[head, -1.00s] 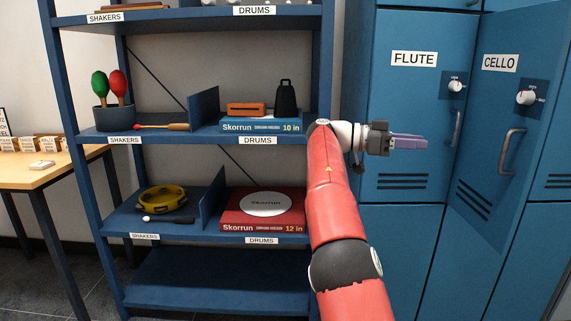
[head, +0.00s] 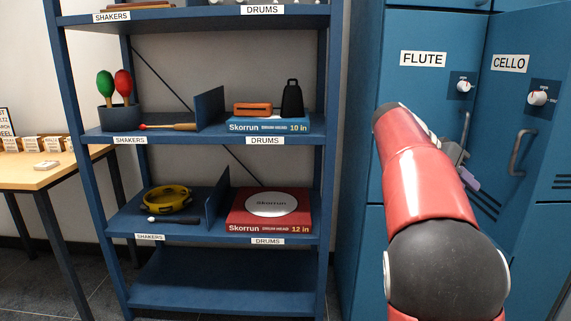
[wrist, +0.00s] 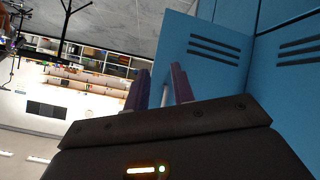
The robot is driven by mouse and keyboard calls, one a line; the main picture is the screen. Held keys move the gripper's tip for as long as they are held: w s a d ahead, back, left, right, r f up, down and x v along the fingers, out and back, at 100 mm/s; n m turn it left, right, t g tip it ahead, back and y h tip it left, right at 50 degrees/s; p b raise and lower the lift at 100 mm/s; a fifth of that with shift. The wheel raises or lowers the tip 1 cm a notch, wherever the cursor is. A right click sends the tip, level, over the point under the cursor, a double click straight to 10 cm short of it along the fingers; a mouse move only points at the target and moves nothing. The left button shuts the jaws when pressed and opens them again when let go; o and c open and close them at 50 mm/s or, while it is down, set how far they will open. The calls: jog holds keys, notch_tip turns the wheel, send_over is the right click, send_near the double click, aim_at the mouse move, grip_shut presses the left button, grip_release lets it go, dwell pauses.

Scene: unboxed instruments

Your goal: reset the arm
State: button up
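My red arm rises at the lower right of the head view, in front of the blue lockers. My gripper (wrist: 160,90) points away from the wrist camera, with its two purple fingers apart and nothing visible held between them. In the head view my gripper (head: 470,180) is mostly hidden behind the arm; only a bit of grey body and a purple tip show, in front of the lower part of the CELLO door.
The FLUTE locker (head: 418,100) looks shut; the CELLO door (head: 550,140) stands angled outward, close to my gripper. A blue shelf unit (head: 220,290) with shakers and drum items stands left of the arm. A wooden table (head: 40,178) is at far left.

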jog(key=s+a+f+n+t+y, duration=0.2)
jog(key=s+a+f, duration=0.4)
jog(key=s, duration=0.3)
jog(key=s+a+f+n+t+y, duration=0.2)
jog(key=s+a+f+n+y, duration=0.3)
jog(key=s+a, duration=0.3)
jog(key=s+a+f+n+t+y, duration=0.2)
jog(key=s+a+f+n, duration=0.3)
jog(key=s, duration=0.5)
notch_tip(320, 180, down, 3)
jog(key=a+y, duration=0.1)
jog(key=a, duration=0.1)
jog(key=shift+a+n+y, duration=0.3)
jog(key=shift+n+y, duration=0.1)
jog(key=shift+r, duration=0.1)
